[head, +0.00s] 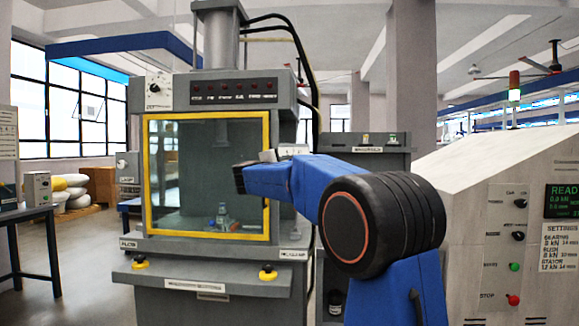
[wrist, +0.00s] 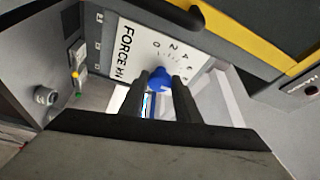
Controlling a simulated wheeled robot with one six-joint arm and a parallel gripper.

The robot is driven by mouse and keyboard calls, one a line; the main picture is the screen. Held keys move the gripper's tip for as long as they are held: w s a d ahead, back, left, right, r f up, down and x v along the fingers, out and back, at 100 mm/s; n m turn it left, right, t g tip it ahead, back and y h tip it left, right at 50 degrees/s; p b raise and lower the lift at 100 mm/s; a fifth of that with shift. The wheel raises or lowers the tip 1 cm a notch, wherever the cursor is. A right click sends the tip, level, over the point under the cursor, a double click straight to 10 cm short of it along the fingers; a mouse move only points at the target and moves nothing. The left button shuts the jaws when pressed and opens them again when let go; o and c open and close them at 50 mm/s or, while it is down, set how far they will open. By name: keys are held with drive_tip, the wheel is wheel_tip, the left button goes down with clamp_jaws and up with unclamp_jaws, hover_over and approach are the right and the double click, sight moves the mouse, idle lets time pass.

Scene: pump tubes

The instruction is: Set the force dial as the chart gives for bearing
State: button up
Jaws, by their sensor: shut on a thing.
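The force dial is a blue knob (wrist: 159,79) on a white plate marked FORCE kN (wrist: 128,52) in the wrist view. The scale numbers 0, 2, 4 and more run around it. My gripper (wrist: 160,88) has a dark finger on each side of the knob and is shut on it. The knob's pointer cannot be made out. In the head view my blue arm reaches toward the press's right side, and I cannot make out the fingers or the knob. The settings chart (head: 566,248) lists bearing, bush and stator with kN and mm values; the bearing force is too small to read surely.
The press has a yellow-framed window (head: 208,116) and two yellow buttons on its front shelf (head: 200,284). A console at right has a green READY display (head: 563,201) and a red stop button (head: 513,300). A bench (head: 28,213) stands at left. The floor between is clear.

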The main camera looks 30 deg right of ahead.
drive_tip(key=o, duration=1)
drive_tip(key=v, duration=1.7)
drive_tip(key=shift+s+a, duration=0.15)
drive_tip(key=shift+s, duration=0.05)
drive_tip(key=shift+r, duration=0.15)
